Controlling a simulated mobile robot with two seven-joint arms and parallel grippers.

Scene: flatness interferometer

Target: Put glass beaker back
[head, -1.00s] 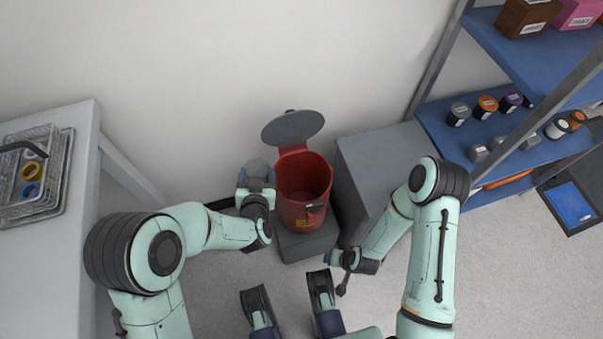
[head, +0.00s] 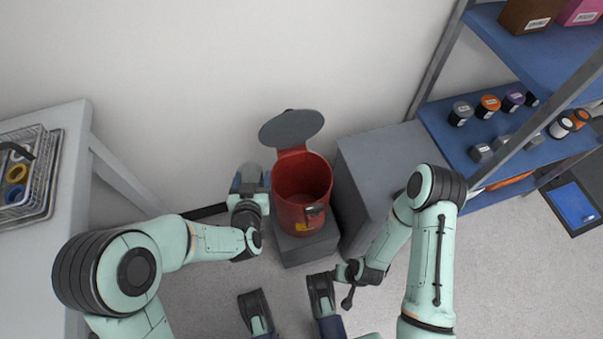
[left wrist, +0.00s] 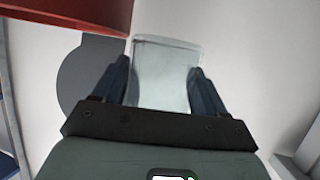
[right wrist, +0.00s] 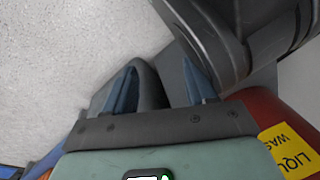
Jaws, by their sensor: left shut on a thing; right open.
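A clear glass beaker (left wrist: 165,75) is between the fingers of my left gripper (left wrist: 165,88) in the left wrist view. That gripper is shut on it. In the head view the left gripper (head: 250,182) holds the beaker (head: 250,172) just left of the red bin, and the beaker is small and partly covered by the gripper there. My right gripper (right wrist: 160,88) is open and empty in the right wrist view. In the head view the right gripper (head: 343,272) is low, in front of the grey cabinet.
A red liquid waste bin (head: 303,190) with its round grey lid (head: 292,128) raised stands on a grey base. A grey cabinet (head: 375,165) is right of it. A blue shelf (head: 470,140) holds several jars. A table (head: 50,250) with a wire basket (head: 30,170) is at left.

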